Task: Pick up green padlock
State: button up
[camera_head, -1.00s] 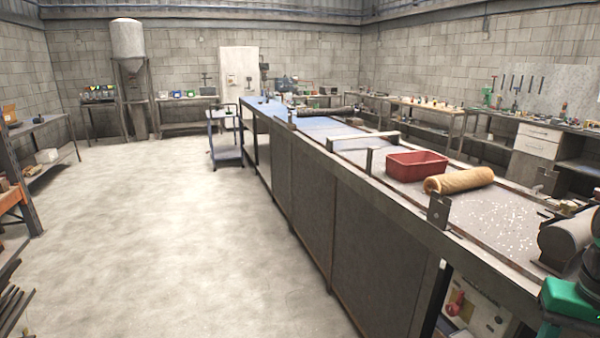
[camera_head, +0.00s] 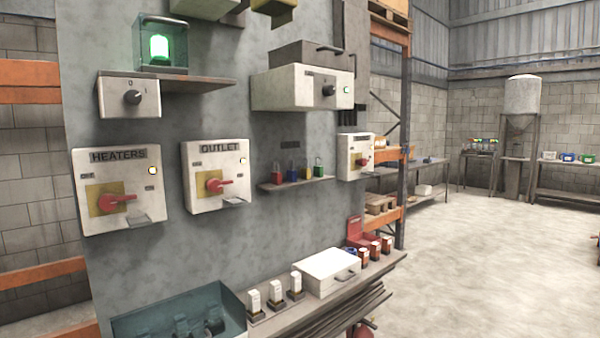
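The green padlock (camera_head: 318,168) stands at the right end of a small wall shelf (camera_head: 297,184) on the grey panel. To its left on the same shelf are another small padlock (camera_head: 308,173), whose colour is hard to tell, a blue padlock (camera_head: 292,173) and a red padlock (camera_head: 277,176). They look upright and close together. My gripper is not in view.
Above and beside the shelf are switch boxes, the OUTLET box (camera_head: 216,178) to the left and a smaller box (camera_head: 355,157) to the right. Below, a ledge (camera_head: 310,317) holds a white box (camera_head: 327,271) and small items. Open floor (camera_head: 480,265) lies to the right.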

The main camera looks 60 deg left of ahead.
aim_at(318, 170)
jog(key=u, duration=2.15)
jog(key=i, duration=2.05)
jog(key=z, duration=0.55)
